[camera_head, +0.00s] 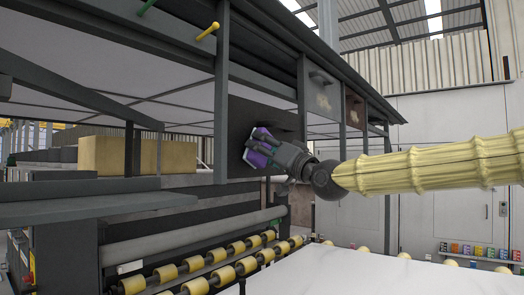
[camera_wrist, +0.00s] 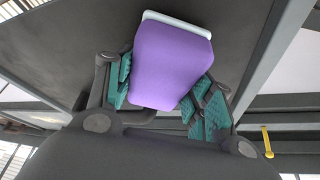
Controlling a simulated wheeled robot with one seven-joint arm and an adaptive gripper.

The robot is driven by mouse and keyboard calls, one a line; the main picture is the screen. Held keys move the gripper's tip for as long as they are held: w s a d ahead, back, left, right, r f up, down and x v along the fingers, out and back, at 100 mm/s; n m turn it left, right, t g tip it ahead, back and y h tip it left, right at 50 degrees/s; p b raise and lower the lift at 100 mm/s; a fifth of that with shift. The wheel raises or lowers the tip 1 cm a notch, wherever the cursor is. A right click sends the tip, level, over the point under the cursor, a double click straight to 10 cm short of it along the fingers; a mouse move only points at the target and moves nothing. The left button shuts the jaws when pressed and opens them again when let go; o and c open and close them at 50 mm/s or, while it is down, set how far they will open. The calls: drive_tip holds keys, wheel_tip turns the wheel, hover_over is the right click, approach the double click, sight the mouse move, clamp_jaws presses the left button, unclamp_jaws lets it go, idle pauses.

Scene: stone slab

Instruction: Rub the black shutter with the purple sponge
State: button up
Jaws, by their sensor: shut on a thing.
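The purple sponge (camera_wrist: 172,62) has a white edge strip and sits between the teal-padded fingers of my gripper (camera_wrist: 160,90) in the wrist view. In the head view my gripper (camera_head: 275,150) is shut on the sponge (camera_head: 260,146), which is partly hidden by the fingers. A dark shutter panel (camera_head: 240,122) hangs in the machine frame just behind the sponge. It fills the upper part of the wrist view as a dark surface (camera_wrist: 80,42). The sponge is at or very near the panel; I cannot tell whether they touch.
Grey frame posts (camera_head: 221,100) and beams surround the panel. A roller conveyor with yellow rollers (camera_head: 220,275) and a white slab (camera_head: 345,272) lie below. A yellow handle (camera_head: 208,31) sticks out at the upper left. Open room lies to the right of the machine.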

drive_tip(key=shift+s+d, duration=0.3)
drive_tip(key=shift+d, duration=0.3)
drive_tip(key=shift+s+d, duration=0.3)
drive_tip(key=shift+d, duration=0.25)
drive_tip(key=shift+s+d+b, duration=0.5)
drive_tip(key=shift+s+d, duration=0.25)
drive_tip(key=shift+d, duration=0.25)
drive_tip(key=shift+s+d+b, duration=0.4)
drive_tip(key=shift+s+d, duration=0.5)
drive_tip(key=shift+d, duration=0.3)
